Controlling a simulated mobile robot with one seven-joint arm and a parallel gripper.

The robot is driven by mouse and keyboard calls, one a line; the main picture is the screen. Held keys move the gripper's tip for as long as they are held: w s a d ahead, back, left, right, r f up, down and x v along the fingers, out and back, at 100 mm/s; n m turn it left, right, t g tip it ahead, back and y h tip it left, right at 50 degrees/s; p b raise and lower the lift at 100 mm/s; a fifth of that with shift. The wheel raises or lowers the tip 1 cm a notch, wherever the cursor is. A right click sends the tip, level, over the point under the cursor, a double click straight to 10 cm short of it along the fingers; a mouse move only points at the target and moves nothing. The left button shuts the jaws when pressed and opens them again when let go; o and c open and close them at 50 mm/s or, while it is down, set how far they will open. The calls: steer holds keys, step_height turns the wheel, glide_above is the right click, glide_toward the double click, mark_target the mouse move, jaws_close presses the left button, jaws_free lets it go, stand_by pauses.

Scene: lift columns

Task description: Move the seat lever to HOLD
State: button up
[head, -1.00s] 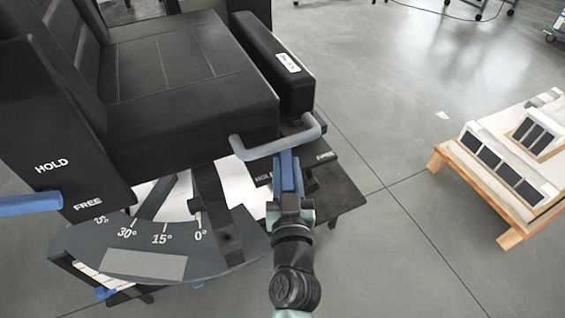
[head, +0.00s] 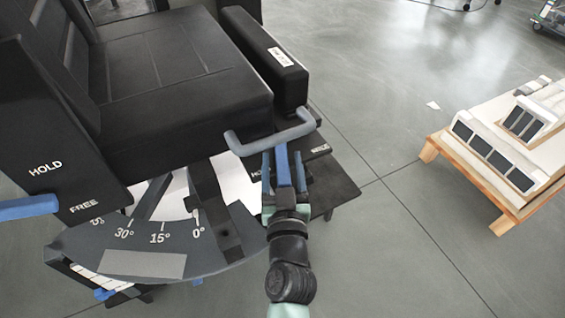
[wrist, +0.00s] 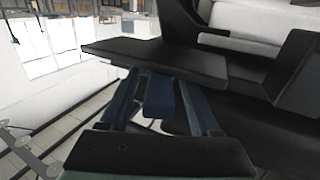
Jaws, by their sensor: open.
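My gripper (head: 284,170) is open, its two blue fingers apart, under the grey bar handle at the front of the black seat. A blue lever (head: 283,163) stands between the fingers, with a gap on each side. It also shows between the fingers in the wrist view (wrist: 160,97). Behind it is a dark plate (head: 335,183). FREE is readable at the plate's right; the HOLD label at the left is mostly hidden by my gripper. The wrist view shows a dark slab (wrist: 160,58) just beyond the fingertips.
The grey bar handle (head: 270,140) is close above my gripper. To the left are an angle scale (head: 150,245) and a second blue lever (head: 28,207) by a HOLD/FREE panel (head: 60,170). A wooden pallet (head: 490,200) with parts stands right. Floor between is clear.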

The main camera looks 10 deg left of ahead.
steer(key=s+d+b, duration=0.2)
steer(key=s, duration=1)
steer(key=shift+s, duration=0.4)
stand_by(0.3)
steer(key=w+a+r+n+t+y, duration=0.1)
steer(key=w+r+t, duration=0.15)
steer(key=r, duration=0.55)
steer(key=w+a+r+t, duration=0.1)
steer(key=w+r, duration=0.2)
steer(key=r, duration=0.5)
steer(key=s+d+r+m+t+h, duration=0.1)
steer(key=s+d+r+t, duration=0.15)
steer(key=r, duration=0.85)
steer(key=s+d+r+m+t+h+p, duration=0.1)
steer(key=s+r+t+h, duration=0.15)
steer(key=r, duration=0.85)
steer(key=s+d+r+m+t+h, duration=0.1)
steer(key=s+r, duration=0.2)
steer(key=r, duration=0.8)
step_height(320, 180, up, 34)
steer(key=p, duration=3.4)
steer(key=shift+w, duration=0.4)
